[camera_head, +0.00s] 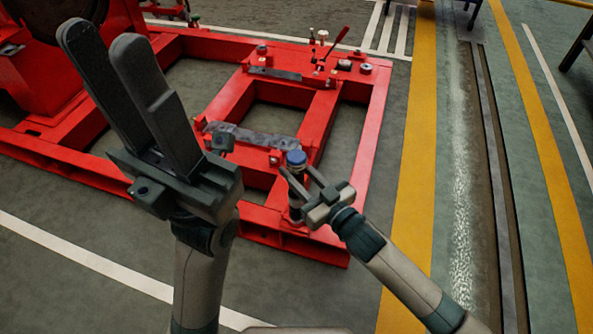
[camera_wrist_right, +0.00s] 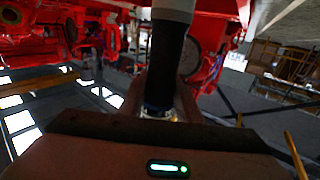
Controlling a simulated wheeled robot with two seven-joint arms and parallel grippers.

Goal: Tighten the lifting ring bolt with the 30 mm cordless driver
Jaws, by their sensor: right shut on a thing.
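My right gripper (camera_head: 298,180) is shut around an upright tool with a blue top (camera_head: 296,158), which looks like the cordless driver. In the right wrist view a dark cylinder with a pale section (camera_wrist_right: 168,55) rises between the fingers. The tool is over the front right part of the red frame (camera_head: 372,140). Its lower end is hard to make out, and I cannot tell whether it touches anything. I cannot make out the lifting ring bolt. My left gripper (camera_head: 102,40) is empty, its two long fingers apart and pointing up and left.
Grey bars (camera_head: 255,141) lie across the red frame. A red-handled lever (camera_head: 335,45) and small fittings stand at its far end. A large red machine part (camera_head: 50,60) is at the upper left. The floor right of the frame, with a yellow stripe (camera_head: 415,170), is clear.

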